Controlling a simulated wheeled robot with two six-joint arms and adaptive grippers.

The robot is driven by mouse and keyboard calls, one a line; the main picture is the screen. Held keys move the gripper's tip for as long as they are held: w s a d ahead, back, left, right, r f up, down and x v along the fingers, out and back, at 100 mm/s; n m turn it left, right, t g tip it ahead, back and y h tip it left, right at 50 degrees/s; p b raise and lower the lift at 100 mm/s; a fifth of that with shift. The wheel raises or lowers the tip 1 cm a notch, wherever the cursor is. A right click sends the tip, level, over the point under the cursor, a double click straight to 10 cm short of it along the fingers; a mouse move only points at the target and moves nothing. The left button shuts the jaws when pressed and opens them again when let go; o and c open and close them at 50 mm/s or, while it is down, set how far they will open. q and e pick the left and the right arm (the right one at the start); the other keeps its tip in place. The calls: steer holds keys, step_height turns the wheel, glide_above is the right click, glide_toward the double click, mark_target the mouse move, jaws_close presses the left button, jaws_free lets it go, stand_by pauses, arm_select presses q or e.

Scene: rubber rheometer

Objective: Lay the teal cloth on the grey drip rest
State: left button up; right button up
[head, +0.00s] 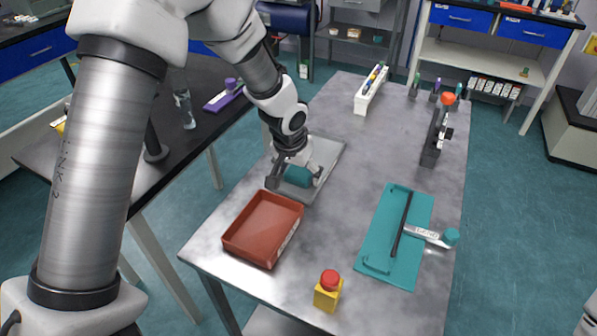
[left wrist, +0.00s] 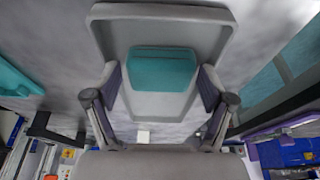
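The teal cloth (head: 298,175) is a small folded block lying on the grey drip rest (head: 328,152), a shallow grey tray on the metal bench. In the left wrist view the cloth (left wrist: 162,68) sits inside the raised rim of the drip rest (left wrist: 232,35). My left gripper (head: 295,182) is low over the near part of the rest, with a finger on each side of the cloth. My right gripper is not in view.
A red-brown tray (head: 240,240) stands just in front of the rest. A teal mat (head: 382,250) to the right bears a dark rod and a labelled tool. A yellow block with a red button (head: 328,290) is near the front edge. The bench middle is clear.

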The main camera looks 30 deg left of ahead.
arm_select(q)
steer(key=shift+r, duration=0.15)
stand_by(0.4)
steer(key=shift+r+p, duration=0.3)
steer(key=p+v, duration=0.1)
steer(key=v, duration=1)
steer(key=shift+s+r, duration=0.2)
steer(key=shift+r, duration=0.05)
